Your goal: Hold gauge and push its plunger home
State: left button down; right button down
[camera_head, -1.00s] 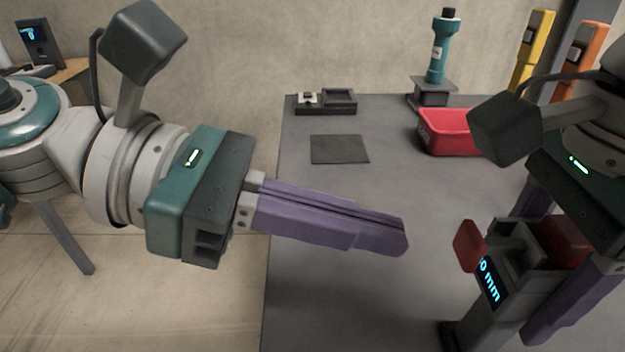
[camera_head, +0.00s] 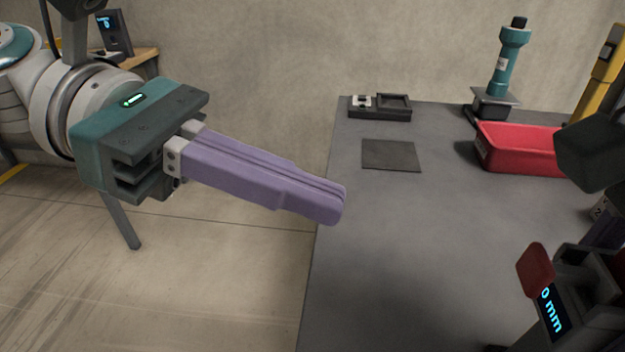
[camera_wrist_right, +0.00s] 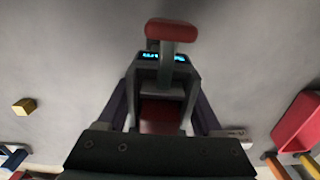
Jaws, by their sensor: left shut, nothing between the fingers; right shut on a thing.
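The gauge (camera_head: 575,318) is a dark grey body at the lower right of the head view, with a lit display ending in "0 mm"; any digits before it may be hidden. Its plunger has a red end pad (camera_head: 535,268). In the right wrist view, the red pad (camera_wrist_right: 172,30) stands on a grey stem beyond the gauge body (camera_wrist_right: 183,78). My right gripper (camera_wrist_right: 162,108) is shut on the gauge, a purple finger on each side. My left gripper (camera_head: 341,206) is shut and empty, its purple fingers together, well left of the gauge, tips over the table's left edge.
The grey table (camera_head: 400,270) is clear between my left gripper and the gauge. A red bin (camera_head: 520,150), a dark mat (camera_head: 390,155), a small fixture (camera_head: 380,108) and a teal column device (camera_head: 502,75) are at the back. A yellow block (camera_wrist_right: 24,106) shows in the wrist view.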

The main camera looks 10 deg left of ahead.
jog(key=shift+d+f, duration=0.1)
jog(key=shift+d, duration=0.05)
grip_release()
notch_tip(320, 180, up, 11)
jog(key=shift+r, duration=0.45)
jog(key=d+b, duration=0.2)
jog(key=d, duration=0.6)
jog(key=shift+s+r+b, duration=0.15)
jog(key=shift+s+b, duration=0.15)
jog(key=shift+s, duration=0.15)
